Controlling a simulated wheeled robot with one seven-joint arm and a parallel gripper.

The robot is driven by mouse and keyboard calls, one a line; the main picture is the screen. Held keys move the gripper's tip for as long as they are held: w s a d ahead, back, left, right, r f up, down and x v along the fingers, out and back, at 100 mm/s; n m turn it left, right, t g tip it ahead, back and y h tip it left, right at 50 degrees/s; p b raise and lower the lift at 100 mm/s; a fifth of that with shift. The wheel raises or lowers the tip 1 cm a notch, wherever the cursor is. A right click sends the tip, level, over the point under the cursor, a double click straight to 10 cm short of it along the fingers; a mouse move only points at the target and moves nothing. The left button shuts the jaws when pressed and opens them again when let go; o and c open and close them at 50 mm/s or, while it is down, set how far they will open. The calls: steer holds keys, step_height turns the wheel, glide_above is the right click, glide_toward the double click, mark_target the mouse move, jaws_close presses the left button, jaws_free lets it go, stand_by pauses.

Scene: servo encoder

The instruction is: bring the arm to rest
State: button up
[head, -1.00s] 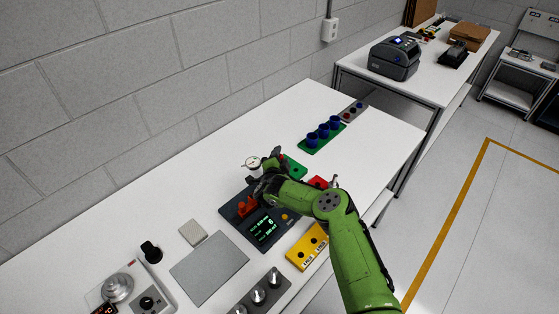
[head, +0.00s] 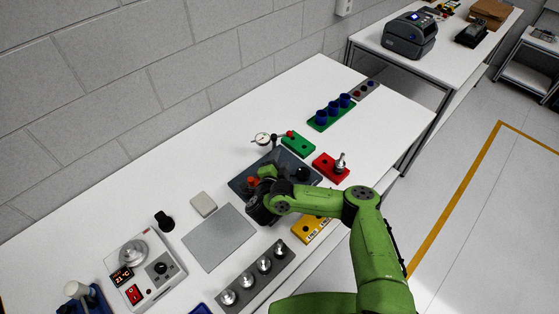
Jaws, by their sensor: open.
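My green arm (head: 362,204) reaches in from the lower right over the white table. My gripper (head: 262,205) is dark and sits above the front left part of a dark device base (head: 304,168). The jaws are open, but the arm's wrist partly hides them. A red-orange part (head: 254,182) on the device shows just behind the gripper. I cannot tell whether the gripper touches it. A black knob (head: 303,174) shows on the device to the right. The device's screen is hidden behind my wrist.
A yellow block (head: 311,228), a red block with a metal piece (head: 331,166), a green block (head: 299,144) and a dial gauge (head: 262,139) stand around the device. A grey mat (head: 219,238) and a grey rack of metal knobs (head: 257,276) lie at the left and front. The back left tabletop is clear.

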steer(key=s+a+r+n+g+y+b, duration=0.1)
steer(key=a+r+n+g+y+b, duration=0.25)
steer(key=a+r+n+y, duration=0.8)
steer(key=s+d+r+n+g+h+b, duration=0.2)
steer(key=s+d+r+h, duration=0.2)
steer(key=s+d, duration=0.5)
steer(key=s+d+r+n+g+h+b, duration=0.2)
steer(key=s+d+r+n+h, duration=0.3)
steer(key=d, duration=0.9)
steer(key=s+d+m+g, duration=0.1)
steer(key=s+d+m, duration=0.1)
steer(key=s, duration=0.8)
steer(key=s+d+m+g+b, duration=0.1)
steer(key=s+d, duration=0.3)
steer(key=s, duration=0.6)
steer(key=shift+d+f+m, duration=0.25)
steer(key=shift+d+m, duration=0.05)
steer(key=shift+m, duration=0.55)
steer(key=shift+w+r+y, duration=0.1)
steer(key=shift+w+y, duration=0.05)
steer(key=shift+y, duration=0.1)
